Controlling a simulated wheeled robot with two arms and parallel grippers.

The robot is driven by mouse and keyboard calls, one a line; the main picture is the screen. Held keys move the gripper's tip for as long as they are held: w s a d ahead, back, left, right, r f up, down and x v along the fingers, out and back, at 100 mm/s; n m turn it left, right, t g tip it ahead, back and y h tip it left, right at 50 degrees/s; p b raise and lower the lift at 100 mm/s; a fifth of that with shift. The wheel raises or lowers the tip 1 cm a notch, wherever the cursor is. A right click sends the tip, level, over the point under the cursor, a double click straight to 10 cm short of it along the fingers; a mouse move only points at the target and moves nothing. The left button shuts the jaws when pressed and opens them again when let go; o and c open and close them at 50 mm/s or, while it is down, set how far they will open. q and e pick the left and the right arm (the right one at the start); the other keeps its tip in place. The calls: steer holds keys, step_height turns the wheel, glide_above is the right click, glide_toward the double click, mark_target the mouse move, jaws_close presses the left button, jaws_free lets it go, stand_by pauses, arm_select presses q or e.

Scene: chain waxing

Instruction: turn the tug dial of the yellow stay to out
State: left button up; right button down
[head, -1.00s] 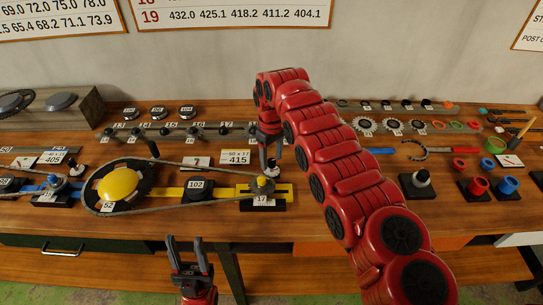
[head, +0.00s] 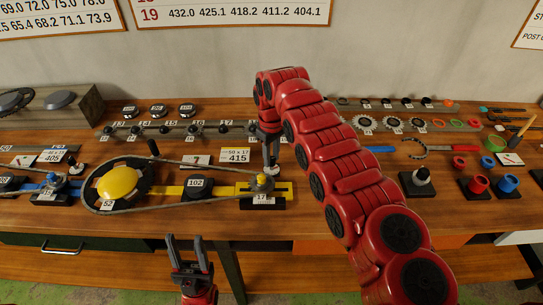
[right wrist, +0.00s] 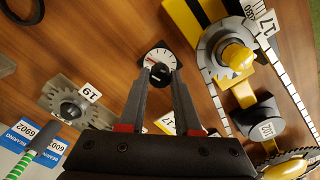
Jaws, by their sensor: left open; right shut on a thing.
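The yellow stay (head: 225,191) lies on the bench at left centre, with a chain (head: 152,208) looped around its large yellow-centred chainring (head: 119,184) and small sprocket (head: 262,183). My right gripper (head: 271,164) reaches down behind the sprocket. In the right wrist view its fingers (right wrist: 160,82) are shut on the knob. The dial's setting is too small to read. My left gripper (head: 190,248) is open and empty in front of the bench edge.
A blue stay (head: 50,187) lies at far left. A row of sprockets on a rail (head: 180,130) stands behind. A black stand (head: 419,183) and red and blue cups (head: 508,185) are to the right. My right arm covers the bench's middle.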

steer(key=shift+f+n+b, duration=0.2)
steer(key=shift+n+b, duration=0.8)
steer(key=shift+b, duration=0.25)
steer(key=n+b, duration=0.1)
steer(key=n, duration=0.1)
steer(key=shift+r+n, duration=0.1)
steer(key=shift+n, duration=0.2)
steer(key=n, duration=0.4)
steer(key=shift+r+n+b, duration=0.1)
steer(key=shift+n+b, duration=0.2)
steer(key=shift+b, duration=0.05)
steer(key=n, duration=0.5)
steer(key=c, duration=0.6)
jaws_free()
